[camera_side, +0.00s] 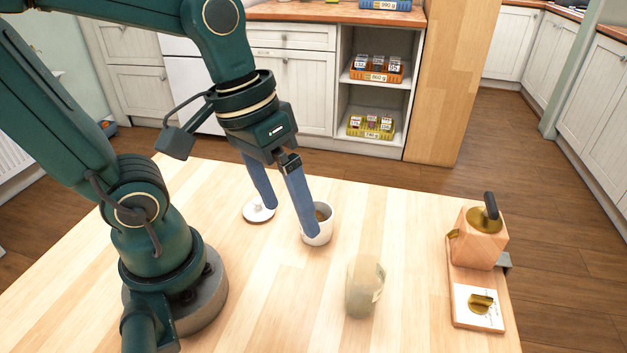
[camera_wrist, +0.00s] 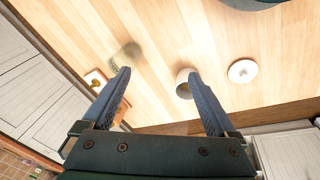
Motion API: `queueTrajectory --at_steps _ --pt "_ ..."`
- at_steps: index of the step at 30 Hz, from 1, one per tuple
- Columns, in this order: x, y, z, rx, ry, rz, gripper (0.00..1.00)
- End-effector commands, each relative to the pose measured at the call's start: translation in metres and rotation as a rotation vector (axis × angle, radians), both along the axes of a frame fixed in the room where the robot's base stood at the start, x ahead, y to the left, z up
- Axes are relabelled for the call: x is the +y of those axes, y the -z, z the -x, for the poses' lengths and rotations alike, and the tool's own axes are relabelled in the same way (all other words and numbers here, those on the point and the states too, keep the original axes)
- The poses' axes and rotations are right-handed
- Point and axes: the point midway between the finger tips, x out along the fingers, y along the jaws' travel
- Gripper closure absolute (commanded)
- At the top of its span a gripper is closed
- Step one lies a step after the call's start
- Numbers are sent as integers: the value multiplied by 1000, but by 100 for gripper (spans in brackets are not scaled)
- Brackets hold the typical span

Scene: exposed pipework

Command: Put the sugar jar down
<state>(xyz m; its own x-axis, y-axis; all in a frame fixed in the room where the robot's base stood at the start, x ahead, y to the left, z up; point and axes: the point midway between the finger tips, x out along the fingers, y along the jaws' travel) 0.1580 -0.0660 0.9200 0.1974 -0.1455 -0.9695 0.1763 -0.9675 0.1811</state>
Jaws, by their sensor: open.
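An open white jar (camera_side: 323,234), which I take for the sugar jar, stands upright on the wooden table, with something brown inside. Its round white lid (camera_side: 258,212) lies on the table to its left. My gripper (camera_side: 290,221) is open, its two blue fingers apart and pointing down, with nothing seen between them. One finger passes in front of the jar and hides part of it; I cannot tell whether they touch. In the wrist view the jar (camera_wrist: 183,76) is beside the right fingertip of my gripper (camera_wrist: 157,73), and the lid (camera_wrist: 242,71) is farther right.
A clear glass vessel (camera_side: 364,287) stands nearer the front of the table. A wooden grinder (camera_side: 478,240) with a dark handle stands on a board at the right edge. The table (camera_side: 400,220) is bare between the jar and the grinder. Shelves with small baskets stand behind.

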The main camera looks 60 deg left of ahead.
Motion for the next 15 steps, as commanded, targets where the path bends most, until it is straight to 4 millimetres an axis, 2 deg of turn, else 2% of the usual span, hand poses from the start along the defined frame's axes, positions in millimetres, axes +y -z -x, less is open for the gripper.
queueTrajectory --at_steps 1,6,15 --pt "6 -5 1 -80 37 -46 7" --pt "21 -14 0 -247 121 -165 7" --pt "26 -17 0 -307 152 -212 7"
